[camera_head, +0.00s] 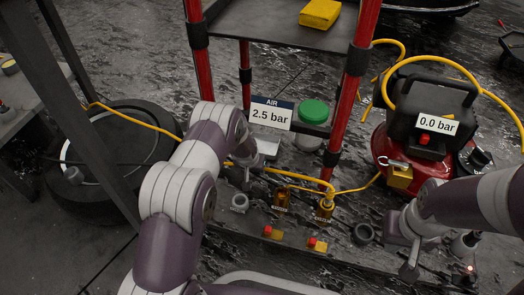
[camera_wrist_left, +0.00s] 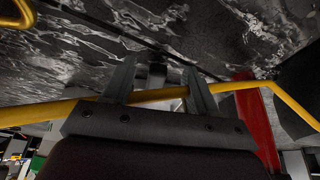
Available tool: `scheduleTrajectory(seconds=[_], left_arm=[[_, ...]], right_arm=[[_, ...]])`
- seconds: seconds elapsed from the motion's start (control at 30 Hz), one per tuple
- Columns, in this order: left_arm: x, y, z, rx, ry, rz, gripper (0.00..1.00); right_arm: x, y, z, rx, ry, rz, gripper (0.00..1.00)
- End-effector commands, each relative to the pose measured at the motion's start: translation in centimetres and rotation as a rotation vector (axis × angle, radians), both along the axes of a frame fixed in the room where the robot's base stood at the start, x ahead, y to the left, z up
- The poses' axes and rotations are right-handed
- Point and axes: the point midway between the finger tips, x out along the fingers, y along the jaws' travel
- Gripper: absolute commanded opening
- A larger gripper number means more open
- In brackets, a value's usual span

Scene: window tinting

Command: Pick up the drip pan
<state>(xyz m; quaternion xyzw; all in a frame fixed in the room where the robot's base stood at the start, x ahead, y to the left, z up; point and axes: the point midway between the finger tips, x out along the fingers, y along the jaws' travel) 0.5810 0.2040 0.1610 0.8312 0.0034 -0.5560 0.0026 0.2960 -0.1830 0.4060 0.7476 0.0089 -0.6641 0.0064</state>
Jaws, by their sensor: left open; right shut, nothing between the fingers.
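I cannot make out a drip pan for certain in either view. My left gripper (camera_head: 252,168) is low in the middle of the head view, partly hidden by my own arm, beside the cart's red posts. In the left wrist view its two fingers (camera_wrist_left: 160,82) stand apart, and a yellow hose (camera_wrist_left: 262,86) crosses the picture at them. I cannot tell whether the hose touches them. My right gripper (camera_head: 408,262) is shut and empty, low at the right of the head view.
A red-posted cart (camera_head: 285,30) carries a yellow block (camera_head: 320,13). A compressor (camera_head: 425,120) stands right, a tire (camera_head: 110,130) left. A green-lidded jar (camera_head: 313,111), brass fittings (camera_head: 282,203) and dark rings (camera_head: 363,233) stand between the arms. Yellow hoses cross the area.

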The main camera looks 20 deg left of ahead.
Motion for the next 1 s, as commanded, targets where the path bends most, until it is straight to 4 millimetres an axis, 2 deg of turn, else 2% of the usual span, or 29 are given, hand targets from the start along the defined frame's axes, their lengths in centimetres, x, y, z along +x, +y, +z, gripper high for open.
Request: scheduleTrajectory(seconds=[0.1, 0.33, 0.4, 0.47, 0.5, 0.6, 0.87, 0.9, 0.97, 1.0], left_arm=[[1.0, 0.0, 0.0, 0.000, 0.001, 0.000, 0.57], [1.9, 0.0, -0.1, 0.001, 0.000, 0.000, 0.57], [3.6, 0.0, -0.9, 0.000, -0.005, -0.001, 0.57], [5.0, 0.0, -0.9, 0.001, -0.006, -0.001, 0.57], [5.2, 0.1, -1.8, 0.001, 0.000, 0.000, 0.57], [5.8, 0.1, -2.8, 0.001, -0.001, 0.000, 0.57], [6.0, 0.1, -2.8, 0.001, -0.001, 0.000, 0.57], [6.0, 0.1, -2.8, 0.001, -0.001, 0.000, 0.51], [6.0, 0.1, -2.8, 0.001, -0.001, 0.000, 0.31], [6.0, 0.1, -2.8, 0.001, -0.001, 0.000, 0.18]], right_arm=[[0.0, 0.0, 0.1, 0.000, 0.000, 0.000, 0.00], [0.0, 0.0, 0.2, 0.000, 0.000, 0.000, 0.00], [0.0, 0.0, -1.7, 0.000, 0.000, 0.000, 0.00], [0.0, 0.0, -2.7, 0.000, 0.001, 0.000, 0.00], [0.0, 0.0, -3.3, 0.000, 0.001, 0.000, 0.00], [0.0, 0.0, -4.1, 0.000, 0.001, 0.000, 0.00], [0.0, 0.0, -3.9, 0.000, 0.000, 0.000, 0.00], [0.0, 0.0, -3.9, 0.000, 0.000, 0.000, 0.00], [0.0, 0.0, -3.9, 0.000, 0.000, 0.000, 0.00], [0.0, 0.0, -3.9, 0.000, 0.000, 0.000, 0.00]])
